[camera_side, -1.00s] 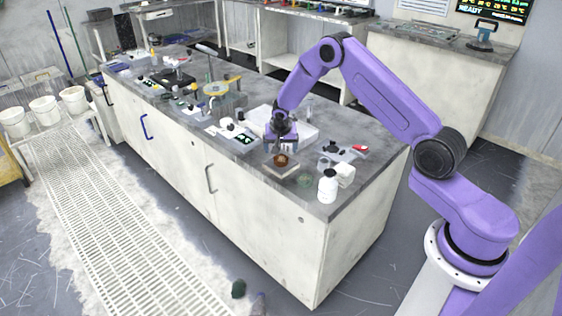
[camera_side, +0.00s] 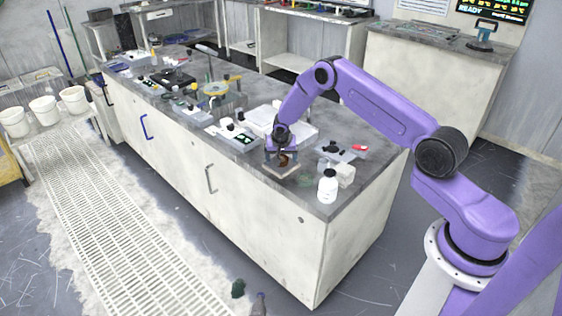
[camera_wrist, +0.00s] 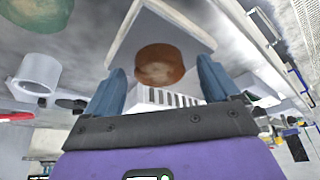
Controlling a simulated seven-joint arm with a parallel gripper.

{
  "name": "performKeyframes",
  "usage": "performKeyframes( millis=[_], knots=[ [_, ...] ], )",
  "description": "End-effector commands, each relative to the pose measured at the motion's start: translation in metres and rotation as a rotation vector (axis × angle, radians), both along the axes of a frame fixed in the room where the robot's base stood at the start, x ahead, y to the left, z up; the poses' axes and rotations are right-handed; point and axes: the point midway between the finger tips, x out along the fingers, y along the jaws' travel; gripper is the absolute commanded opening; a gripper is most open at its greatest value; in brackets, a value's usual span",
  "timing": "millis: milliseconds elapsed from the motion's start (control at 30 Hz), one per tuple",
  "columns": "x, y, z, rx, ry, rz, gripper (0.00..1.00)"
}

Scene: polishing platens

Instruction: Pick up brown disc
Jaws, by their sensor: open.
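The brown disc (camera_wrist: 160,65) sits on a pale square block (camera_wrist: 192,24) in the wrist view. In the side view the disc (camera_side: 285,160) shows partly behind my gripper, on the same block (camera_side: 281,171) near the bench's front edge. My gripper (camera_wrist: 160,84) is open, its two blue fingers on either side of the disc's near edge. A gap shows between each finger and the disc. In the side view my gripper (camera_side: 282,154) is low over the block, and its fingertips are hard to make out.
A white bottle (camera_side: 327,186) and a small white cup (camera_side: 345,174) stand right of the block. A dark green round item (camera_side: 304,180) lies close to it. A white tray (camera_side: 297,127) lies behind my gripper. A control panel (camera_side: 235,136) is to the left.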

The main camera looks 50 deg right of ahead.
Motion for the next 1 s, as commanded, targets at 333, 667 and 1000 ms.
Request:
performKeyframes(
  millis=[333,667,1000],
  knots=[
    [0.000,0.000,0.001,0.000,-0.001,0.000,0.25],
    [0.001,0.000,0.007,-0.001,-0.002,0.000,0.25],
    [-0.013,0.003,0.049,0.000,-0.001,0.001,0.25]
  ],
)
